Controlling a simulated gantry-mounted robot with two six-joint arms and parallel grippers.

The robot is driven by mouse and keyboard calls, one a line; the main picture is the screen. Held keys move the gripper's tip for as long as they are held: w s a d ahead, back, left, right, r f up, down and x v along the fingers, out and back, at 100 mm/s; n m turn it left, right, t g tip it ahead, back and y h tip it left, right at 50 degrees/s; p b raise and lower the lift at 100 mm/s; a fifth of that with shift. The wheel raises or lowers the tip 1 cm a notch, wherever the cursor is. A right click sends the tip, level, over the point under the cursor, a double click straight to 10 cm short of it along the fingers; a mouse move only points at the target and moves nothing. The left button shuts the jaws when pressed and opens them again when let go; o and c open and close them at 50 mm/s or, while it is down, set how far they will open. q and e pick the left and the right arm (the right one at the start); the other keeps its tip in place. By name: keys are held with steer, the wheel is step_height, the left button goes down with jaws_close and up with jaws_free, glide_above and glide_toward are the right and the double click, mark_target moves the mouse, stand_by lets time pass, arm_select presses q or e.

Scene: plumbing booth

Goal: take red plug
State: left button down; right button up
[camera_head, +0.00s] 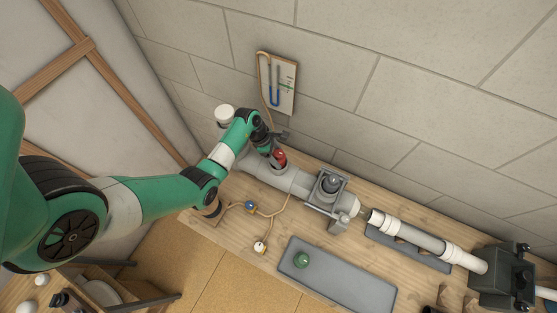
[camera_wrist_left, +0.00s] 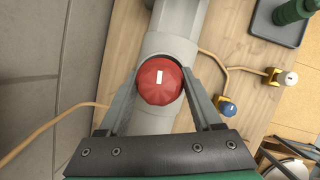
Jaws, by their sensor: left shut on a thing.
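The red plug (camera_head: 279,156) sits at a grey pipe fitting on the bench in the head view. In the left wrist view the red plug (camera_wrist_left: 160,82) is a round, faceted cap with a white mark on top. My left gripper (camera_head: 274,146) reaches down over it, and in the left wrist view the left gripper's two fingers (camera_wrist_left: 160,88) are shut on its sides. The grey pipe (camera_wrist_left: 178,25) runs behind the plug. I cannot tell whether the plug is still seated in the fitting. My right gripper is not in view.
A grey tray (camera_head: 340,285) with a green plug (camera_head: 301,260) lies at the front. A valve (camera_head: 328,185) and a white pipe (camera_head: 415,235) lead to a dark vise (camera_head: 502,275). A gauge board (camera_head: 277,84) hangs on the wall. Blue (camera_head: 249,205) and white (camera_head: 260,247) fittings are on cords.

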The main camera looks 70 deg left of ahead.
mark_target(278, 153)
arm_select(q)
steer(key=shift+r, duration=0.1)
step_height(278, 153, up, 4)
steer(key=shift+f+p, duration=0.2)
steer(key=shift+p, duration=0.4)
steer(key=s+d+r+p, duration=0.3)
steer(key=s+d+r, duration=0.5)
steer(key=s, duration=0.3)
steer(key=shift+d+r, duration=0.35)
steer(key=shift+r, duration=0.35)
